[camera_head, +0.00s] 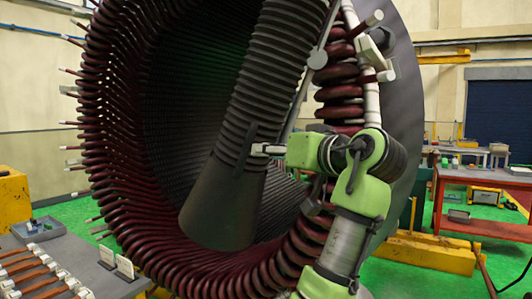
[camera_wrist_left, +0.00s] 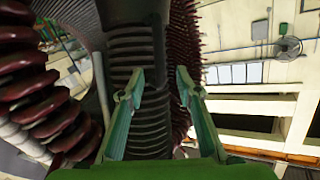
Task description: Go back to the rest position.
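No arm comes in from the left there. In the left wrist view my left gripper (camera_wrist_left: 158,75) has its green fingers spread apart, with nothing held between them. A grey ribbed body (camera_wrist_left: 140,45) shows beyond the fingers; contact is not visible.
Dark red coils (camera_wrist_left: 35,90) are close on the left in the left wrist view. In the head view a bench with copper-coloured bars (camera_head: 30,270) stands lower left. A red workbench (camera_head: 490,178) stands at the right, with open green floor (camera_head: 400,277) before it.

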